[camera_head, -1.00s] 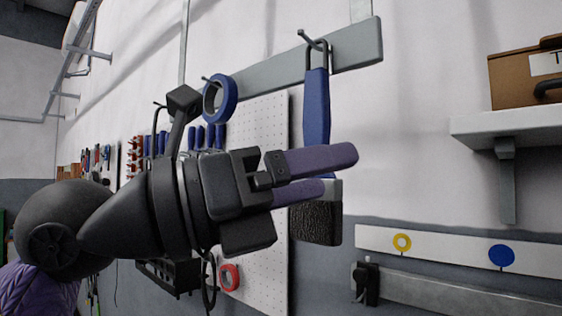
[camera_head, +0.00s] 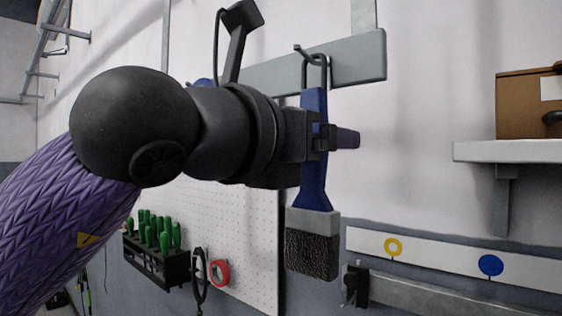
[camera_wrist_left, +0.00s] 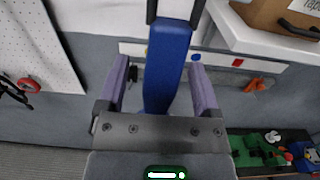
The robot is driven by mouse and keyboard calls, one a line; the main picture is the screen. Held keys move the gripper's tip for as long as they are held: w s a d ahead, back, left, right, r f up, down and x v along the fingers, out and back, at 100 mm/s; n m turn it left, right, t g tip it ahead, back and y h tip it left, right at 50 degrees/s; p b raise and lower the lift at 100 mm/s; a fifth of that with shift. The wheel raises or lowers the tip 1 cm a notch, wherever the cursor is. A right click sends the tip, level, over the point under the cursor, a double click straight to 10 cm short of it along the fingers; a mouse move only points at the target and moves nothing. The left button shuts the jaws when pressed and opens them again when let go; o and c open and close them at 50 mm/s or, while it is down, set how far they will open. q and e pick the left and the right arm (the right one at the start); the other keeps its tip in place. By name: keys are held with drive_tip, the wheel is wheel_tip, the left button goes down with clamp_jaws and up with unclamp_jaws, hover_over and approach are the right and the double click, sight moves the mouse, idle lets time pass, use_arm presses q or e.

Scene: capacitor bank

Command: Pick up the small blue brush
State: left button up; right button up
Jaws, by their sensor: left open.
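The blue brush (camera_head: 313,185) hangs upright from a hook on a grey wall rail. It has a blue handle, a grey ferrule and dark bristles at the bottom. My left gripper (camera_head: 343,138) reaches in from the left at the upper part of the handle. In the left wrist view the blue handle (camera_wrist_left: 168,55) stands between the two purple fingers of my left gripper (camera_wrist_left: 160,75). Gaps show on both sides, so the jaws are open and not clamped on it. The brush's loop is still on the hook. My right gripper is not in view.
The grey rail (camera_head: 357,58) runs just above the gripper. A white pegboard (camera_head: 245,220) is behind, with green-handled tools (camera_head: 160,230) in a black rack and red tape (camera_head: 220,272). A shelf (camera_head: 515,151) with a brown case (camera_head: 525,105) is at right.

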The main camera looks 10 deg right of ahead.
use_arm(q)
drive_tip(key=shift+x, duration=0.85)
drive_tip(key=shift+f, duration=0.1)
clamp_jaws()
